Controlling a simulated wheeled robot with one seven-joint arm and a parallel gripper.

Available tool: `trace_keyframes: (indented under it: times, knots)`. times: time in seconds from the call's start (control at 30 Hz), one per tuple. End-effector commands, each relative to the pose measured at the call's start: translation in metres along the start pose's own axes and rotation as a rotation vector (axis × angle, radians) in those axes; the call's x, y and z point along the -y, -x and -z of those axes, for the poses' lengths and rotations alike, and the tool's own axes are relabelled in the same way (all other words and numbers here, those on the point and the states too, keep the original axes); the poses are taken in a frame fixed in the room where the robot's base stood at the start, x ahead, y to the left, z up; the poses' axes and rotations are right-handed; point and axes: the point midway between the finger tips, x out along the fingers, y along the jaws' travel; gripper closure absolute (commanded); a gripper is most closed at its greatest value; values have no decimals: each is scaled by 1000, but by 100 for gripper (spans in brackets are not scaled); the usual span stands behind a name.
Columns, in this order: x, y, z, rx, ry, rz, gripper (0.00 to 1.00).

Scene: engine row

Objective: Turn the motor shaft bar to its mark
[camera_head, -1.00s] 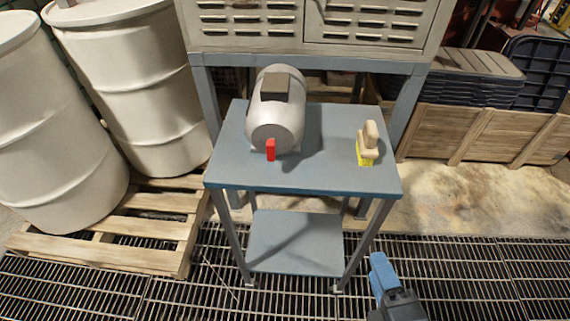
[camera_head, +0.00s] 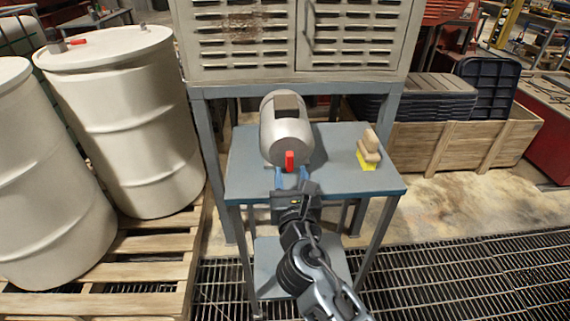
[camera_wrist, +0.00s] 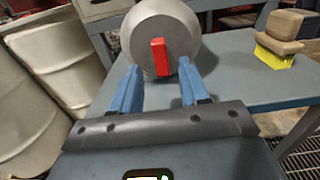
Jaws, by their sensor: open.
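The grey motor (camera_head: 287,132) stands on the blue-grey table, its round end facing me. The red shaft bar (camera_head: 290,161) is on that end and looks about upright; it also shows in the wrist view (camera_wrist: 160,57). My gripper (camera_head: 291,176) is open in front of the motor, its blue fingers (camera_wrist: 157,84) to the left and right of the bar as seen in the wrist view. The fingers appear short of the bar, and I see no contact. I cannot make out the mark on the motor face.
A brush (camera_head: 369,150) with yellow bristles stands on the right of the table (camera_head: 335,184). White drums (camera_head: 118,120) on a pallet are at the left. A louvered cabinet (camera_head: 300,40) is behind the table. A wooden crate (camera_head: 455,147) is at the right.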

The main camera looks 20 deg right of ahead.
Motion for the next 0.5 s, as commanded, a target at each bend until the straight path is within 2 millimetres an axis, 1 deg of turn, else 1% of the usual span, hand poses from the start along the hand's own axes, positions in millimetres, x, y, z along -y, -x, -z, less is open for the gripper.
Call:
trace_keyframes:
  times: [0.03, 0.2, 0.33, 0.5]
  knots:
    - [0, -9, -1, 1, -1, 1, 55]
    - [0, -34, 0, 0, -2, 0, 55]
    - [0, -45, 0, -1, -3, 1, 55]
    - [0, -50, 0, -1, -3, -1, 55]
